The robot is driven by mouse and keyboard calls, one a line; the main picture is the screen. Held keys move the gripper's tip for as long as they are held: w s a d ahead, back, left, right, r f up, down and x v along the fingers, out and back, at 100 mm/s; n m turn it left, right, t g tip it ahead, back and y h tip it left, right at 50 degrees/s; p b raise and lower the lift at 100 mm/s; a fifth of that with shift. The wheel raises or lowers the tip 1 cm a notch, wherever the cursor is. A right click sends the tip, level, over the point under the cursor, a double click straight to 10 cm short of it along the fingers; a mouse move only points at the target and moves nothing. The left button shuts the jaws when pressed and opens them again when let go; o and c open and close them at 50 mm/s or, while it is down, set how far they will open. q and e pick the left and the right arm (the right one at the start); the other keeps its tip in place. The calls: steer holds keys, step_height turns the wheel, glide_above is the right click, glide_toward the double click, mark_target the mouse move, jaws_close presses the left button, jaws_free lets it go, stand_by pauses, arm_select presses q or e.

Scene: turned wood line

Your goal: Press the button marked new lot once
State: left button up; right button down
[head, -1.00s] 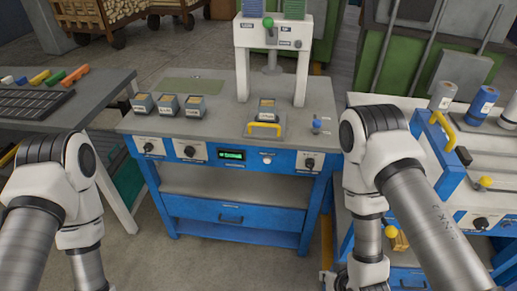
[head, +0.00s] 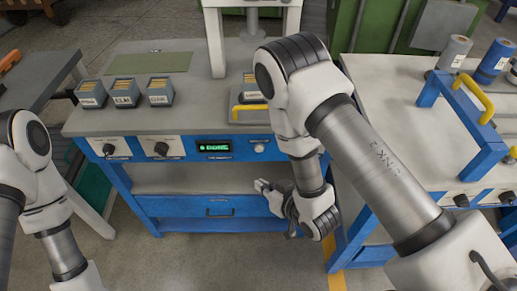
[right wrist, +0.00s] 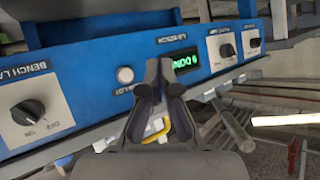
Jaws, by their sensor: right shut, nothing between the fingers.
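The new lot button (head: 259,148) is a small white round button on the blue front panel of the middle bench, right of the green-lit display (head: 214,147). In the right wrist view the panel appears upside down, with the button (right wrist: 125,75) left of the fingers and a partly readable label ending in "LOT" beside it. My right gripper (head: 260,185) is shut and empty, below the panel in the head view. Its fingers (right wrist: 163,75) look apart from the button. My left arm shows at the left, but its gripper is out of frame.
Dark knobs (head: 161,149) sit on white plates along the panel. Three small labelled bins (head: 124,92) stand on the bench top. A blue-framed bench (head: 410,120) stands to the right.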

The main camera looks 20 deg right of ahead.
steer(key=w+d, duration=0.2)
steer(key=w, duration=0.7)
steer(key=shift+d+f+b, duration=0.15)
steer(key=shift+d+b, duration=0.05)
steer(key=shift+b, duration=0.2)
stand_by(1.0)
steer(key=shift+w+d, duration=0.1)
steer(key=shift+w, duration=0.2)
steer(key=shift+w+d, duration=0.1)
steer(key=shift+w, duration=0.25)
stand_by(0.5)
steer(key=shift+s+a, duration=0.2)
steer(key=shift+s, duration=0.55)
steer(key=shift+s+a+p, duration=0.15)
steer(key=shift+s+a, duration=0.1)
steer(key=shift+s, duration=0.55)
steer(key=shift+s+a+p, duration=0.15)
steer(key=shift+s+a, duration=0.05)
steer(key=shift+s, duration=0.6)
steer(key=shift+s+a+p, duration=0.15)
steer(key=shift+s+a, duration=0.1)
steer(key=shift+s, duration=0.55)
